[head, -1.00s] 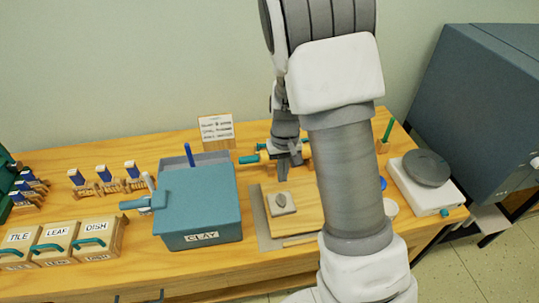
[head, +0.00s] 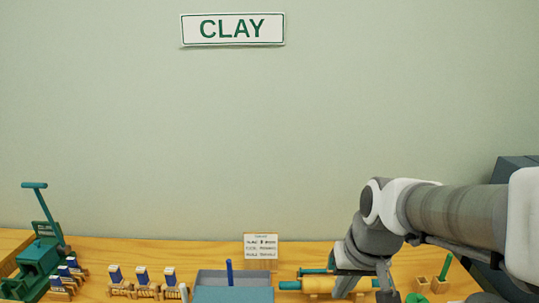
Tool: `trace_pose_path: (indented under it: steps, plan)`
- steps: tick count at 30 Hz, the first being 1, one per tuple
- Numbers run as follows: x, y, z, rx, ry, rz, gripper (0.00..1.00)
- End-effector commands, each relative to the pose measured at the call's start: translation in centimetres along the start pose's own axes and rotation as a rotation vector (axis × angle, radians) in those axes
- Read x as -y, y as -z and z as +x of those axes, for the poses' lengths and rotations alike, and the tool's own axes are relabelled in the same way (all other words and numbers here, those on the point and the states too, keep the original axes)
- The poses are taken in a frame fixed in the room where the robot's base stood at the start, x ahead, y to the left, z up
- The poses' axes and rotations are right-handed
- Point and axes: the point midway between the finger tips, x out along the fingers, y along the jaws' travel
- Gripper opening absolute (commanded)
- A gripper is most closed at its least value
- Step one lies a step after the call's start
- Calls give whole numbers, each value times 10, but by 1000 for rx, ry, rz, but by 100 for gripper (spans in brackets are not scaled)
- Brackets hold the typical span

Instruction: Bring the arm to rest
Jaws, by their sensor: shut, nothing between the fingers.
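My arm comes in from the right edge in the head view and bends down toward the bench. My gripper (head: 366,292) points downward at the bottom of the view, near the rolling pin (head: 320,284) with teal handles. It partly covers the pin's right part. I see nothing held in it. The fingertips are close to the lower edge of the picture.
A wooden bench (head: 205,254) runs along the wall. On it are a teal press (head: 40,260), several blue-topped wooden tools (head: 142,280), the teal clay box (head: 232,294), a small card (head: 261,247) and a green stick (head: 445,267). A CLAY sign (head: 233,29) hangs above.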

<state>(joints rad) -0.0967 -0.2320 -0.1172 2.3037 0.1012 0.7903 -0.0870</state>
Motion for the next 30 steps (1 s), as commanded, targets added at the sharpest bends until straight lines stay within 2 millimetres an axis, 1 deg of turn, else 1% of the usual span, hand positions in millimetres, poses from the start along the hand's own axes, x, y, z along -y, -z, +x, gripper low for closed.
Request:
trace_pose_path:
  steps: [1,6,9,12,15,19,30]
  plan:
    - [0,-8,-13,-28,-4,-3,0]
    - [0,-35,-45,-99,-26,-12,0]
    - [0,-52,-60,-138,-44,-16,0]
    - [-2,-65,-69,-171,-64,-17,0]
    - [-3,-76,-75,-193,-79,-19,0]
    - [-4,-82,-79,-208,-91,-18,0]
    - [-4,-83,-79,-209,-92,-18,0]
